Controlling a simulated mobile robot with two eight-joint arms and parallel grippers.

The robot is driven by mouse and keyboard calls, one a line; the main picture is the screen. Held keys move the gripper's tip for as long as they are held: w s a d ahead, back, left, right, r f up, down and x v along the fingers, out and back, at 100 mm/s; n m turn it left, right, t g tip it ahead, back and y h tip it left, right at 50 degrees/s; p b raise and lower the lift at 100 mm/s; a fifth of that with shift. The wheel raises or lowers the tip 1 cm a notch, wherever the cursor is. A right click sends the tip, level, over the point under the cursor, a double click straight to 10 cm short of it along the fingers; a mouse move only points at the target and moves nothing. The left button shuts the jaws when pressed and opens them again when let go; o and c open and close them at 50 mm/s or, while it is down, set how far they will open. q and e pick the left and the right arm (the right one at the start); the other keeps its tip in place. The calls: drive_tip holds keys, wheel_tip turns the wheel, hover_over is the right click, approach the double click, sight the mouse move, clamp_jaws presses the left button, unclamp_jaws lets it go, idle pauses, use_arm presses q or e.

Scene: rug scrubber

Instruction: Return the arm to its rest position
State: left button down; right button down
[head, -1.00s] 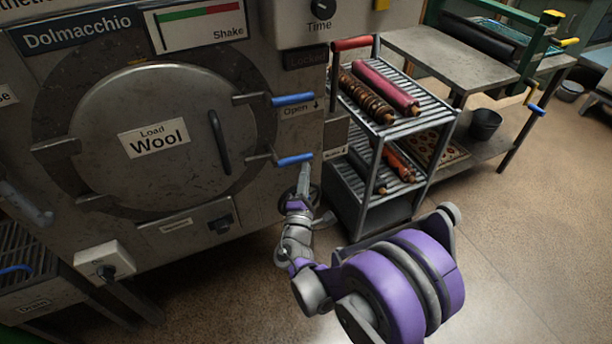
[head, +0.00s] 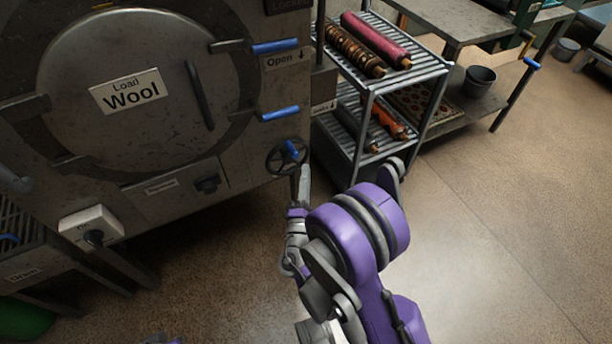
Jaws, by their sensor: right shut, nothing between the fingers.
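My right arm, purple and grey, reaches up from the bottom centre of the head view. My right gripper (head: 301,183) is at its far end, shut and empty. It is just below a hand wheel with a blue handle (head: 291,150) on the machine's lower right corner. I cannot tell whether it touches the wheel. The machine (head: 230,172) has a round door (head: 150,60) labelled "Load Wool", which is shut. Two blue-handled latches (head: 275,46) sit on its right side. My left gripper does not show.
A metal cart (head: 430,75) with rolled rugs (head: 376,40) stands right of the machine. A table with a dark bucket (head: 479,80) below is behind it. A switch box (head: 92,232) is at the lower left. The floor (head: 500,220) at right is clear.

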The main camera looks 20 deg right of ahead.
drive_tip(key=shift+s, duration=0.1)
idle(0.5)
